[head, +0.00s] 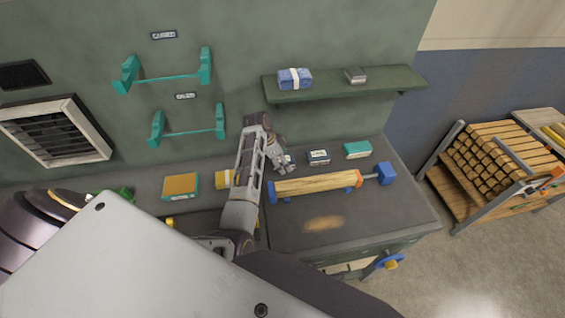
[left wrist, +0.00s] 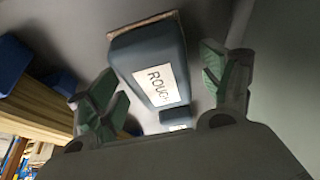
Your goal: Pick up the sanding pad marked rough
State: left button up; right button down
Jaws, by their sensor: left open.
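The sanding pad marked ROUGH (left wrist: 148,72) is a dark blue block with a white label, lying on the bench. In the head view this dark block with a pale label (head: 318,157) lies just right of my left gripper (head: 286,163). In the left wrist view my left gripper (left wrist: 160,80) is open, with one green-padded finger on each side of the pad. The fingers look apart from it, and nothing is held. My right gripper is not in view.
A teal block (head: 357,149) lies right of the pad. A wooden bar (head: 315,184) between a blue and an orange end piece lies in front. An orange-topped block (head: 181,186) is at left. A shelf (head: 330,92) above holds a blue bundle (head: 294,79) and a grey block (head: 355,75).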

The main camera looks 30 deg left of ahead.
pick_arm(q)
jog(key=shift+f, duration=0.1)
jog(key=shift+c, duration=0.2)
jog(key=shift+s, duration=0.2)
jog(key=c, duration=1.1)
